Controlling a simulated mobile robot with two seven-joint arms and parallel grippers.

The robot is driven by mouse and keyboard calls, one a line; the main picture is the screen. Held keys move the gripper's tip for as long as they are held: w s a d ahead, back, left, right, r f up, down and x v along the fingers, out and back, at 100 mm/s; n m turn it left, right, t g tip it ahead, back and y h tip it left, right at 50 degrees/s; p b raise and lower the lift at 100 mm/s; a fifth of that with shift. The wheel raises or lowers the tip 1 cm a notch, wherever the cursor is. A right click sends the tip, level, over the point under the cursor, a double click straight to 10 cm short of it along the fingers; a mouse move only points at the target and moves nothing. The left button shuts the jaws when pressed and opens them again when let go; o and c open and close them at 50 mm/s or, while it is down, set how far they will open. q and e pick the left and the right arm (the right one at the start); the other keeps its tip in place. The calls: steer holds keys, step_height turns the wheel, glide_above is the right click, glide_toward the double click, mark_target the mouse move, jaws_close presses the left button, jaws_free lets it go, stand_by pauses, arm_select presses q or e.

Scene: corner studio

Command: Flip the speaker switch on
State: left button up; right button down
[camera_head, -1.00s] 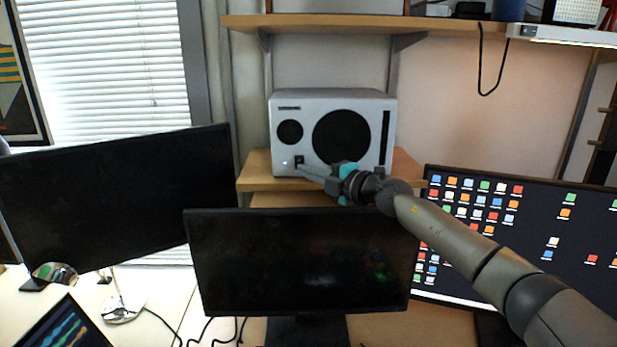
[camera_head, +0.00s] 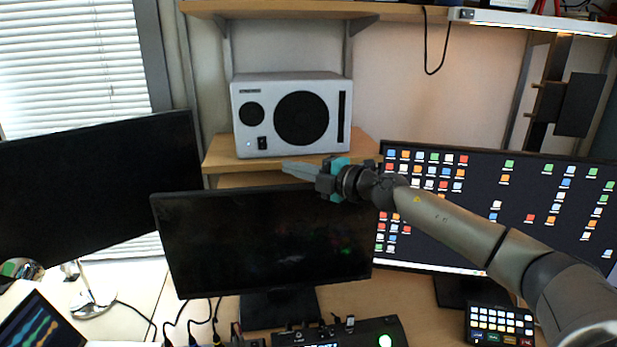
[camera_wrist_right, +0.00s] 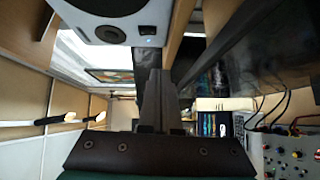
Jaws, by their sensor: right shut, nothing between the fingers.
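The white speaker (camera_head: 338,118) with black round cones stands on a small wooden shelf (camera_head: 222,158) behind the middle monitor. Its dark switch (camera_head: 262,143) is at the lower left of its front, with a small light (camera_head: 249,144) beside it. The switch (camera_wrist_right: 148,30) also shows in the right wrist view, with a lit dot (camera_wrist_right: 122,36) near it. My right gripper (camera_head: 285,166) is shut and empty. Its tips are below and right of the switch, apart from the speaker, above the middle monitor. I cannot tell the switch's position. My left gripper is not in view.
The middle monitor (camera_head: 260,240) stands below the right gripper. A left monitor (camera_head: 95,200) and a right monitor with icons (camera_head: 470,215) flank it. An upper shelf (camera_head: 300,10) runs above the speaker. A button pad (camera_head: 500,325) sits on the desk at lower right.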

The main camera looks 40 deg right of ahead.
steer(key=shift+f+b+v, duration=0.15)
steer(key=shift+b+v, duration=0.2)
steer(key=shift+v, duration=0.55)
steer(key=shift+f+b+v, duration=0.2)
steer(key=shift+b+v, duration=0.1)
steer(key=shift+v, duration=0.6)
steer(key=shift+d, duration=0.1)
